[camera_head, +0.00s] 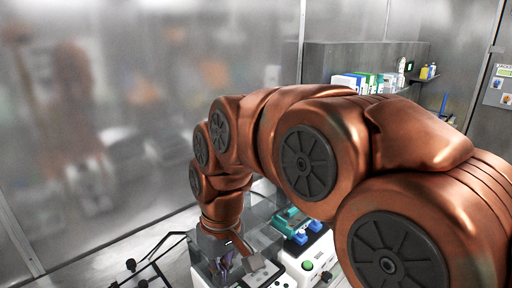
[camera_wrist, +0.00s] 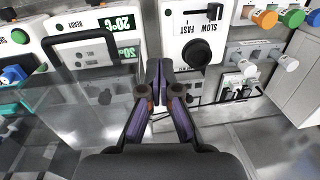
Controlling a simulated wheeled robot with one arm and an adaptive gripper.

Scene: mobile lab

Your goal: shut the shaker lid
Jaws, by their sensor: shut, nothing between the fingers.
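A clear see-through panel, which looks like the shaker lid, shows at the left in the wrist view (camera_wrist: 70,110); its exact angle is hard to tell. It also shows beside my wrist in the head view (camera_head: 262,206). A white unit front with a SLOW/FAST slider and black knob (camera_wrist: 190,48) faces the wrist camera; I cannot tell for certain whether it is the shaker's. My gripper (camera_wrist: 155,66) is shut and empty, its tips just in front of that unit, apart from or touching it I cannot tell. In the head view my gripper (camera_head: 228,262) is partly hidden.
A white unit with a 20°C display (camera_wrist: 95,25) and dark handle stands at upper left in the wrist view. A teal rack with blue parts (camera_head: 297,223) lies behind the clear panel. Coloured knobs (camera_wrist: 264,18) are at upper right. Bottles (camera_head: 428,72) stand on the back shelf.

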